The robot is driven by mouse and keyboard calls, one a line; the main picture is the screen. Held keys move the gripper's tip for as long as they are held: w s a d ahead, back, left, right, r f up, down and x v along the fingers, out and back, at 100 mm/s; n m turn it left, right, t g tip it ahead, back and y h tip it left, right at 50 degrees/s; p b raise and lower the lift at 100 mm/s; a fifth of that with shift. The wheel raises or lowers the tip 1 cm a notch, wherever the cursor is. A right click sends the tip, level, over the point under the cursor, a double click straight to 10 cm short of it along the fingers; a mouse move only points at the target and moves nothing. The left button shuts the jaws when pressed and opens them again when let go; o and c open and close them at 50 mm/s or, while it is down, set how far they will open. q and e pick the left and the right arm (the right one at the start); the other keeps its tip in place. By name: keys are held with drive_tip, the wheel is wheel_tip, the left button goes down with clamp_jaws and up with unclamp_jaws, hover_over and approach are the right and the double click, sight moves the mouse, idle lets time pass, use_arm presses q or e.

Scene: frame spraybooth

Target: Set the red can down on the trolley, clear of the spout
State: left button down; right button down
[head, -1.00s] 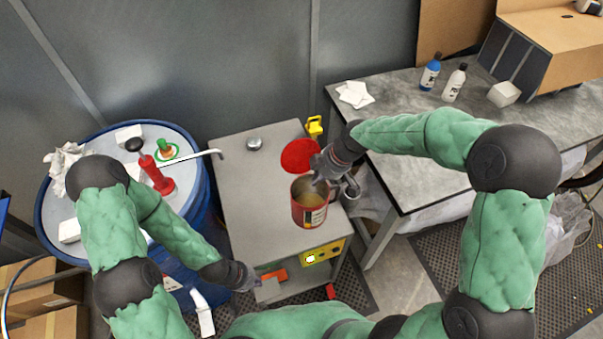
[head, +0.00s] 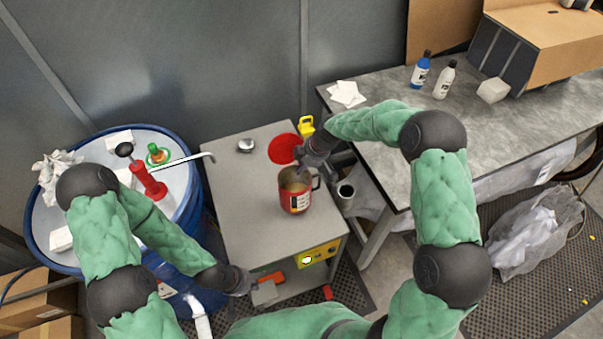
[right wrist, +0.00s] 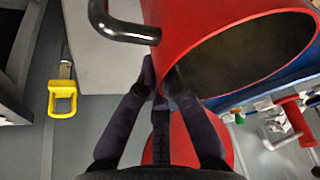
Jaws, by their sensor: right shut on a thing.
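The red can (head: 297,201), with a pale label and a handle on its right side, is over the trolley top (head: 240,185), near its right edge. I cannot tell whether its base touches the top. My right gripper (head: 299,166) is shut on the can's far rim. In the right wrist view the fingers (right wrist: 163,82) meet at the rim of the can (right wrist: 190,25), beside its dark handle. The spout (head: 196,158) reaches from the drum over the trolley's back left, apart from the can. My left gripper (head: 246,282) is low by the trolley's front; its fingers are unclear.
A red disc (head: 284,149) lies at the trolley's back right, near a metal knob (head: 246,145). A blue drum (head: 45,225) with a red hand pump (head: 148,181) stands left. A grey workbench (head: 400,110) stands right. The trolley's left half is mostly clear.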

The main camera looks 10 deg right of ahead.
drive_tip(key=shift+w+f, duration=0.2)
drive_tip(key=shift+f, duration=1.4)
drive_tip(key=shift+f, duration=0.15)
drive_tip(key=c, duration=1.4)
unclamp_jaws()
drive_tip(key=shift+s, duration=0.1)
drive_tip(key=v, duration=1.2)
drive_tip(key=shift+p, duration=0.35)
